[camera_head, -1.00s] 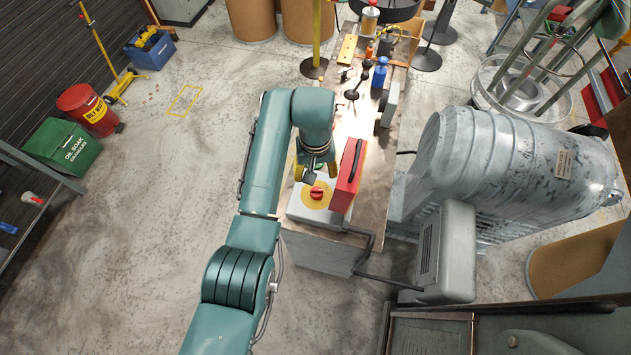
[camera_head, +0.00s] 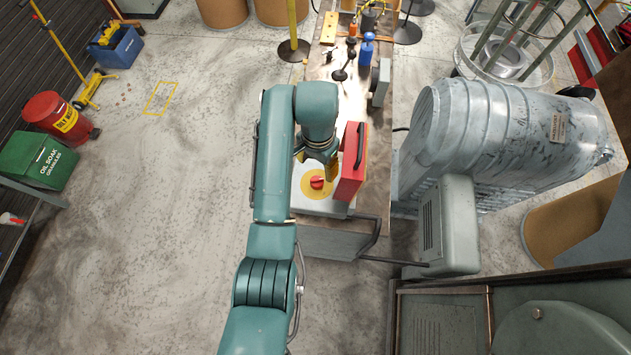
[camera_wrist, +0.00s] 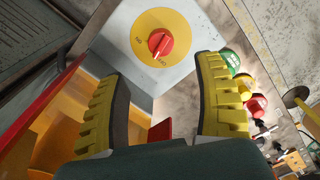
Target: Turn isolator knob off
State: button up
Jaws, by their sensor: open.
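The isolator knob (camera_head: 317,182) is red and sits on a round yellow plate on a pale grey box (camera_head: 308,205). In the wrist view the knob (camera_wrist: 160,42) shows near the top, with a white mark on its lower side. Small lettering stands left of and below it on the yellow plate (camera_wrist: 146,22); I cannot read it surely. My gripper (camera_wrist: 163,72) is open and empty, with yellow ridged fingers on either side of the view. The knob appears beyond the gap between the fingertips, with no contact visible. In the head view my gripper (camera_head: 320,156) is just beyond the knob.
A red case (camera_head: 350,165) with a dark handle stands close right of the knob. Green (camera_wrist: 229,62), yellow and red domes lie beside the right finger in the wrist view. A large grey motor (camera_head: 500,140) stands right of the bench.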

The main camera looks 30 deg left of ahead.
aim_at(317, 180)
notch_tip(317, 180, down, 10)
jog(key=shift+b, duration=0.9)
jog(key=shift+a, duration=0.1)
grip_shut()
